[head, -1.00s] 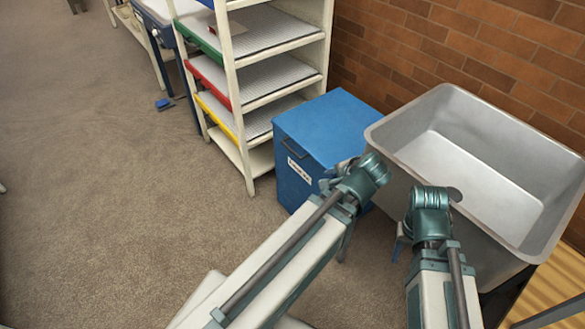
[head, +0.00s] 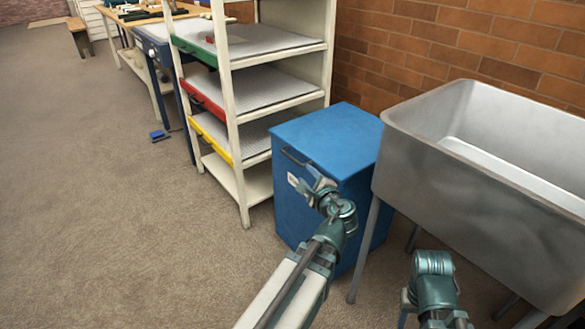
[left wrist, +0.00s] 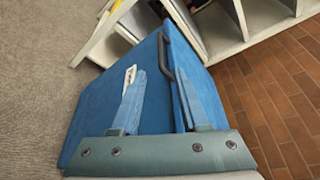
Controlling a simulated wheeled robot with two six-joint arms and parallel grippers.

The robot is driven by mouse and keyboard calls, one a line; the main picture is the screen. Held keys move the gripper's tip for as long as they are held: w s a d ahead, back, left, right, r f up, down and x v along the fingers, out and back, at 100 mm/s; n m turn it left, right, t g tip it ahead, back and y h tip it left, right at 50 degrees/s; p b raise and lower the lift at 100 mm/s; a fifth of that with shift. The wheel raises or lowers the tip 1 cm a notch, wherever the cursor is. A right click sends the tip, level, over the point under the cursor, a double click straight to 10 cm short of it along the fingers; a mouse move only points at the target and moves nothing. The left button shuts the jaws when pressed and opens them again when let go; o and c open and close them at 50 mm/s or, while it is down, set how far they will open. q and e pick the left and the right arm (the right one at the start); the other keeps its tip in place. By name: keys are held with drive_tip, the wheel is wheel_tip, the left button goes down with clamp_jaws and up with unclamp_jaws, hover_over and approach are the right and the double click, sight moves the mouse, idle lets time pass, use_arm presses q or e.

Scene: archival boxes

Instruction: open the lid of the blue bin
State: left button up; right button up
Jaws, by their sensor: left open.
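The blue bin (head: 325,220) stands on the floor with its lid (head: 330,133) shut flat on top. A dark handle (head: 296,157) sits at the upper front edge, above a white label. My left gripper (head: 317,183) is open in front of the bin, just below the handle. In the left wrist view, its fingers (left wrist: 160,88) are apart, the handle (left wrist: 168,58) is ahead of them, and the lid (left wrist: 205,100) is to the right. I cannot tell whether they touch the bin. My right arm is at the lower right; its gripper (head: 405,303) is mostly hidden behind it.
A grey metal sink (head: 470,200) on legs stands close to the bin's right side. A shelf rack (head: 240,140) with coloured edges stands to the left and behind. A brick wall (head: 440,50) is at the back. Carpet (head: 120,230) at the left is clear.

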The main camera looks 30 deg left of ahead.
sight(294, 161)
use_arm(q)
drive_tip(key=b+x, duration=0.2)
drive_tip(key=x, duration=1.2)
drive_tip(key=shift+d+b, duration=0.1)
drive_tip(key=shift+b, duration=0.3)
drive_tip(key=shift+c, duration=0.3)
clamp_jaws()
idle(0.5)
